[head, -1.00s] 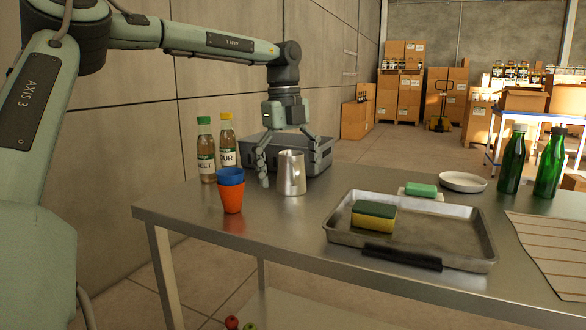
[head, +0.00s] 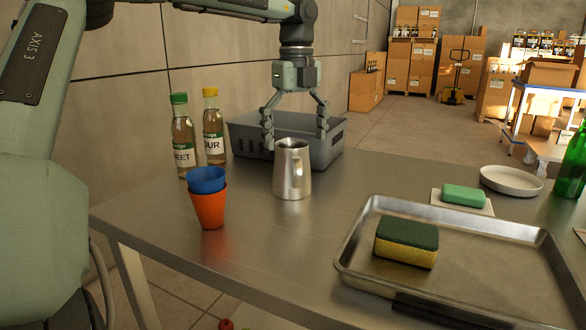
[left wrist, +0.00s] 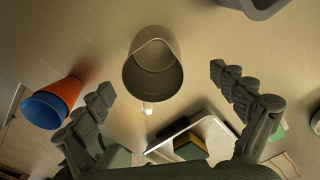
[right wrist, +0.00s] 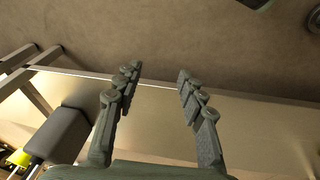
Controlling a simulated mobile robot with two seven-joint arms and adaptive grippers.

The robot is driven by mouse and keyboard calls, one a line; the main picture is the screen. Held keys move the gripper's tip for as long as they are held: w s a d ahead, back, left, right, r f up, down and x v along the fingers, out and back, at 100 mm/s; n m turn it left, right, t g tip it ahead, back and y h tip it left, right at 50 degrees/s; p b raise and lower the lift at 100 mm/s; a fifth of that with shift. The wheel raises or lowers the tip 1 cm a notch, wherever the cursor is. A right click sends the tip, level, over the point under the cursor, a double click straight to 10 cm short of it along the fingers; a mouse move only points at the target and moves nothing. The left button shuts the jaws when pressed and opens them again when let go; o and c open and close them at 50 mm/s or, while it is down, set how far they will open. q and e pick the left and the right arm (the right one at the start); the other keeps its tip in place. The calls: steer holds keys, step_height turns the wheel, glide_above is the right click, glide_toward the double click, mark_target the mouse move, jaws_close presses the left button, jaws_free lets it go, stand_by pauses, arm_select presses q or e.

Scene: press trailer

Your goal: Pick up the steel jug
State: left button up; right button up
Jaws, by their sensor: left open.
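A grey crate (head: 330,150) stands behind the jug. Nested blue and orange cups (head: 209,208) and two bottles (head: 184,150) stand to the left. A metal tray (head: 480,255) with a sponge (head: 406,240) lies to the right, near a white plate (head: 511,181).

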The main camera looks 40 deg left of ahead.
mark_target(292, 169)
arm_select(q)
steer(key=f, duration=0.3)
steer(key=shift+s, duration=0.25)
steer(key=f, duration=0.2)
steer(key=f+p, duration=0.1)
steer(key=f, duration=0.1)
steer(key=shift+s+a+f, duration=0.1)
steer(key=shift+a, duration=0.15)
arm_select(e)
steer(key=f, duration=0.1)
steer(key=s+f, duration=0.2)
steer(key=shift+d+f, duration=0.1)
steer(key=shift+d, duration=0.25)
arm_select(q)
steer(key=shift+c, duration=0.3)
steer(key=c, duration=1.4)
